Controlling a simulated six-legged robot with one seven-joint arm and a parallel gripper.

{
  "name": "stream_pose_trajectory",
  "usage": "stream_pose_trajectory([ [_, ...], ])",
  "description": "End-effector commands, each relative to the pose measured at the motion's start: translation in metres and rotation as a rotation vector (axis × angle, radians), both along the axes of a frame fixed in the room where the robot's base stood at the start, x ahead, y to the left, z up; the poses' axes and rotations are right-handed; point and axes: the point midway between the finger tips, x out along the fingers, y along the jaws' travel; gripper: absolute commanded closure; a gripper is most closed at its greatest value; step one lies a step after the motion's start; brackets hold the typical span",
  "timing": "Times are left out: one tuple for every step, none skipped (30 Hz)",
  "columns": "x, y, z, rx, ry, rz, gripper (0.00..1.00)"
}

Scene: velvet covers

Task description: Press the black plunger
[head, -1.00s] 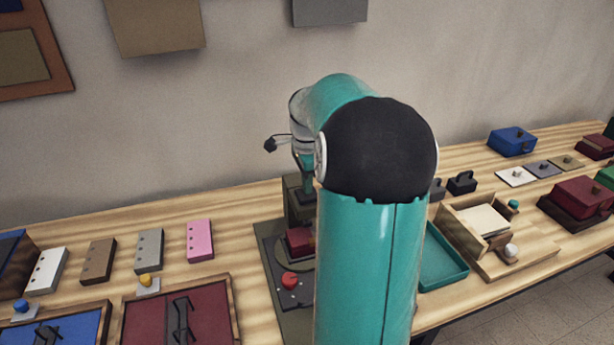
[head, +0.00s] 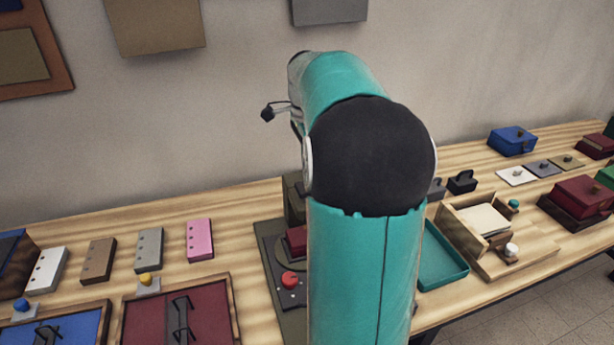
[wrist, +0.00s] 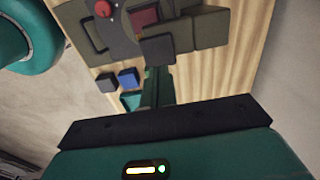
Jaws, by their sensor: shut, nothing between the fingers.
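The press is a dark green machine with a base plate (wrist: 120,40), a column (wrist: 205,28) and a maroon block (wrist: 145,18) under its head. A dark, square cap, which looks like the black plunger (wrist: 158,49), sits at the head in the wrist view. My gripper (wrist: 156,72) is shut and empty, its teal fingers pointing at the cap. The fingertips overlap the cap's near edge in the picture; I cannot tell whether they touch. In the head view my arm hides the gripper and plunger; part of the press base (head: 270,258) shows.
A red knob (head: 290,279) stands on the press base. A teal tray (head: 441,262) and a wooden box (head: 470,222) lie to the right. Colored blocks, including a pink one (head: 200,239), and a maroon panel (head: 205,310) lie to the left. The wall is behind.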

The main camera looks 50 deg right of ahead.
Motion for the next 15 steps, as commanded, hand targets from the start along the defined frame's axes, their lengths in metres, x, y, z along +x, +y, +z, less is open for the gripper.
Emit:
stream_pose_trajectory([
  [0.001,-0.001,0.012,-0.004,-0.003,0.000,1.00],
  [0.001,-0.001,0.018,-0.005,-0.005,0.000,1.00],
  [0.000,0.000,0.026,-0.005,-0.005,0.001,1.00],
  [0.000,0.000,0.031,-0.005,-0.005,0.001,1.00],
  [0.001,0.000,0.036,-0.006,-0.006,0.001,1.00],
  [0.000,0.000,0.040,-0.005,-0.005,0.000,1.00],
  [0.000,0.000,0.044,-0.006,-0.006,0.000,1.00],
  [0.000,0.000,0.047,-0.006,-0.006,0.000,1.00],
  [0.000,0.000,0.049,-0.005,-0.005,0.000,1.00],
  [0.000,0.000,0.051,-0.005,-0.005,0.000,1.00],
  [0.000,0.000,0.052,-0.005,-0.005,0.000,1.00],
  [0.000,0.000,0.053,-0.005,-0.005,0.000,1.00],
  [0.000,0.000,0.053,-0.005,-0.005,0.000,1.00],
  [0.000,0.000,0.053,-0.005,-0.005,0.000,1.00],
  [0.000,0.000,0.053,-0.005,-0.005,0.000,1.00],
])
